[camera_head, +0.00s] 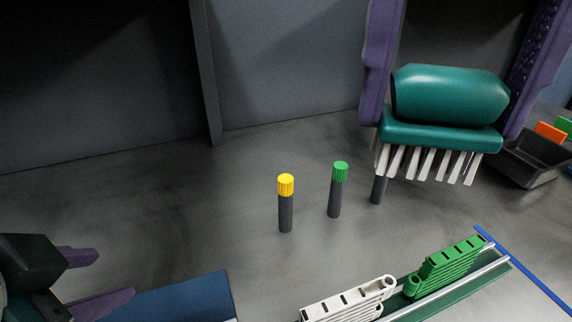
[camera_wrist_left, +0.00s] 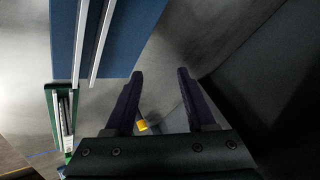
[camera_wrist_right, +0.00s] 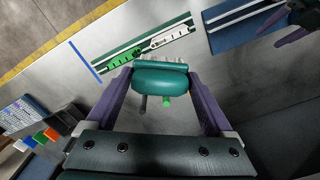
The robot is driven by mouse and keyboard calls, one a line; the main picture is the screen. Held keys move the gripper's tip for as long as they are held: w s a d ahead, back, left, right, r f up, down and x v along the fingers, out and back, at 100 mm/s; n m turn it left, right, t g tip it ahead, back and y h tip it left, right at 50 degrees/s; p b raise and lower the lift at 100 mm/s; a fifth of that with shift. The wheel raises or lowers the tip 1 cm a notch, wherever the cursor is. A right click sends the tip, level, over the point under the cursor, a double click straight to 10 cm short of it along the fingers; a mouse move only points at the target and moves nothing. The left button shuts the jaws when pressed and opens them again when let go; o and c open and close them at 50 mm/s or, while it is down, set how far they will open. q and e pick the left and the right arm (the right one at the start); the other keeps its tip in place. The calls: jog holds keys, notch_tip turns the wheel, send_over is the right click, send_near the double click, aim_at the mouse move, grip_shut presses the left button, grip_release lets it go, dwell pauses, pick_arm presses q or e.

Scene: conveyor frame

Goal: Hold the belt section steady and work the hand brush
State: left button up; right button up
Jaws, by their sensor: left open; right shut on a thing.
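My right gripper (camera_head: 445,118) is shut on the hand brush (camera_head: 450,95), which has a teal body and white bristles pointing down. It holds the brush above the table, behind the belt pieces. The brush also shows between the fingers in the right wrist view (camera_wrist_right: 160,80). A white belt section (camera_head: 345,300) and a green belt section (camera_head: 445,265) lie end to end on a green-based rail at the front; the bottom edge cuts off part of the white one. My left gripper (camera_head: 112,275) is open and empty at the lower left, apart from both.
A yellow-capped post (camera_head: 285,205), a green-capped post (camera_head: 338,190) and a grey post (camera_head: 379,190) stand midtable. A blue plate (camera_head: 170,300) lies front left. A dark bin (camera_head: 530,160) with coloured pieces is at right. A blue strip (camera_head: 530,275) runs beside the rail. Panels close the back.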

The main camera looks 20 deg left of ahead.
pick_arm(q)
jog(key=w+a+r+m+t+y, duration=0.2)
jog(key=w+a+r+m+t, duration=0.15)
jog(key=w+r+m, duration=0.2)
jog(key=w+d+r+m+t+h, duration=0.4)
jog(key=d+r+m+t+h, duration=0.3)
jog(key=m, duration=1)
jog(key=m+g+h, duration=0.8)
jog(key=m+g, duration=0.2)
jog(key=m, duration=1)
send_near(325, 307)
jog(key=x, duration=1.2)
jog(key=shift+w+d+f, duration=0.1)
jog(key=shift+w+d, duration=0.05)
jog(key=shift+d, duration=0.1)
grip_shut()
